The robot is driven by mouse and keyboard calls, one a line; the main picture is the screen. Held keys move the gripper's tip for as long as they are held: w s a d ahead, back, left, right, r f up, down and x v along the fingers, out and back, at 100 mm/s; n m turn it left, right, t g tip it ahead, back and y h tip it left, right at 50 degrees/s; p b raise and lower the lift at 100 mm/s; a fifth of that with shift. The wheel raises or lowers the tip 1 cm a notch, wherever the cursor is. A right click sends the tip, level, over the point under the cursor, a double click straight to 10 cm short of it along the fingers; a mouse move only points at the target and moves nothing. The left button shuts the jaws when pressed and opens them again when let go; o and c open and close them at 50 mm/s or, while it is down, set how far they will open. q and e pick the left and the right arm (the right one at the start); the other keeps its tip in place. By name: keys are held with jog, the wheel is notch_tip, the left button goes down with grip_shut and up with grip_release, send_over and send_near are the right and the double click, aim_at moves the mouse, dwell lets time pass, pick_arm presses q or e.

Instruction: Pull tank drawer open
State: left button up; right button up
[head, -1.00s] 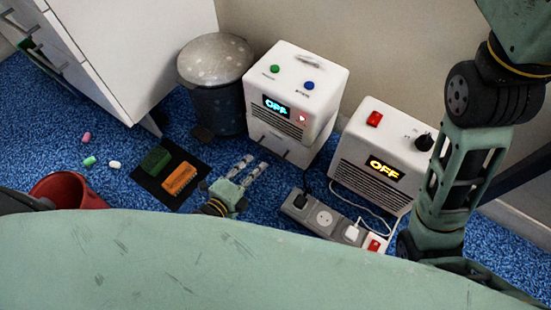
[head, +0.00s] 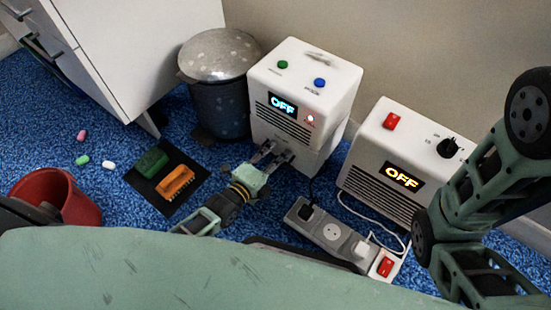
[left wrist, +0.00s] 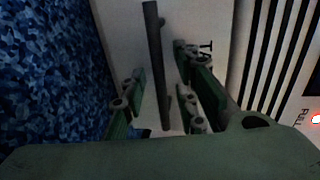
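The white dehumidifier (head: 305,85) stands against the wall with its display reading OFF. Its tank drawer (head: 303,162) is the lower front section and looks closed; it also shows as the pale panel (left wrist: 120,40) in the left wrist view. A dark bar handle (left wrist: 154,55) runs across that panel. My left gripper (head: 274,156) is at the drawer front. In the left wrist view its fingers (left wrist: 158,92) are apart, one on each side of the handle, with gaps visible. My right arm is at the right edge; its gripper is not in view.
A white heater (head: 395,150) and a power strip (head: 330,232) with cables lie right of my left gripper. A grey bin (head: 218,100) stands close left of the dehumidifier.

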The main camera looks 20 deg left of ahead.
pick_arm(q)
jog(key=shift+c, duration=0.5)
grip_shut()
